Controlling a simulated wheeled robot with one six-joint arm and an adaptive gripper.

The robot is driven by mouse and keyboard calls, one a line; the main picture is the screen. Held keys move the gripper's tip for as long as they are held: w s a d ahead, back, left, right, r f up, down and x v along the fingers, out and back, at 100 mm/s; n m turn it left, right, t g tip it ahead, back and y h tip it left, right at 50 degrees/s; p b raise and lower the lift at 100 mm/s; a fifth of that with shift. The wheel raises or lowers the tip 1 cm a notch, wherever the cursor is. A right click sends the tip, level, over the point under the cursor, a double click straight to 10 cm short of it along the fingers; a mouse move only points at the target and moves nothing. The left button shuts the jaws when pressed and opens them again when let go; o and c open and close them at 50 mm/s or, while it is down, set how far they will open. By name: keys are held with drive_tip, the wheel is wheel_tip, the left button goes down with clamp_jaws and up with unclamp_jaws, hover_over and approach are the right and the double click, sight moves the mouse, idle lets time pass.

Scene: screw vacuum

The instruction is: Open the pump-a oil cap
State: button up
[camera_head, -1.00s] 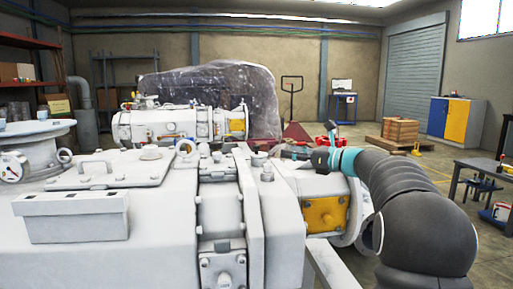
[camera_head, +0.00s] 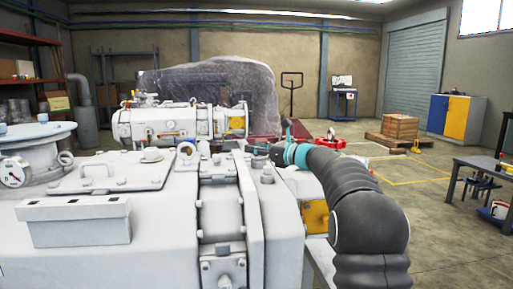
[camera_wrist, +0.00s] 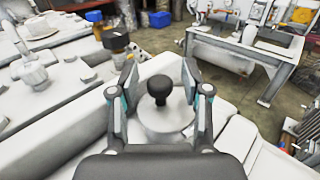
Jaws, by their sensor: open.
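The large white pump body (camera_head: 170,215) fills the front of the head view. In the wrist view a black knob-like cap (camera_wrist: 160,87) stands on a round white boss (camera_wrist: 166,116) on the pump's top. My gripper (camera_wrist: 160,80) is open, with one finger on each side of the black cap and a visible gap to both. I cannot tell how far the fingertips are above the boss. In the head view my gripper (camera_head: 262,149) is small and dark at the pump's right end, and the cap is not discernible there.
A second white pump (camera_head: 175,122) stands behind. A white-framed bench (camera_wrist: 245,50) with equipment is at the upper right of the wrist view. Eye bolts and flanges rise from the pump's top. A workbench (camera_head: 490,165) stands at right, with open floor (camera_head: 440,215) before it.

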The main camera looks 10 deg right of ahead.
clamp_jaws()
drive_tip(key=shift+d+f+b, duration=0.1)
drive_tip(key=shift+b, duration=0.35)
drive_tip(key=m+b, duration=0.1)
drive_tip(key=b, duration=0.1)
drive_tip(key=shift+d+t+y+b, duration=0.2)
drive_tip(key=shift+t+y+b, duration=0.1)
drive_tip(key=shift+t+y, duration=0.1)
drive_tip(key=m+b, duration=0.1)
drive_tip(key=m+t+b, duration=0.1)
drive_tip(key=b, duration=0.1)
drive_tip(key=shift+d+r, duration=0.35)
drive_tip(key=shift+d+r+m+t+y+b, duration=0.2)
drive_tip(key=shift+r+m+t+y+b, duration=0.1)
drive_tip(key=shift+r+m+t+b, duration=0.3)
drive_tip(key=shift+f, duration=0.15)
